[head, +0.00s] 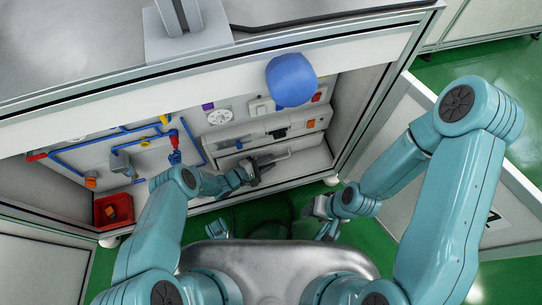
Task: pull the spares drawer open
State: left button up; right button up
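A pale drawer unit (300,143) sits low in the open bay, right of the middle. A light bar handle (279,157) runs along its front; I take this to be the spares drawer. The drawer looks closed or nearly so, but the steep view makes this hard to judge. My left gripper (258,171) is at the left end of the handle. Its fingers are small and dark, and I cannot tell whether they are around the bar or only beside it. My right gripper (326,229) hangs low over the green floor, apart from the drawer, with its fingers partly hidden.
A blue rounded object (291,80) hangs at the bay's upper edge. Blue pipes with a red valve (174,139) run along the back panel on the left. A red bin (113,211) stands at lower left. An open white door panel (410,165) is on the right.

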pick_arm(q)
jog(key=shift+w+d, duration=0.1)
jog(key=shift+d, duration=0.1)
jog(key=shift+d+r, duration=0.1)
jog(key=shift+w, duration=0.1)
pick_arm(e)
jog(key=shift+w+d+r, duration=0.1)
jog(key=shift+w, duration=0.35)
pick_arm(q)
grip_shut()
pick_arm(e)
jog(key=shift+s, duration=0.15)
jog(key=shift+s+d, duration=0.1)
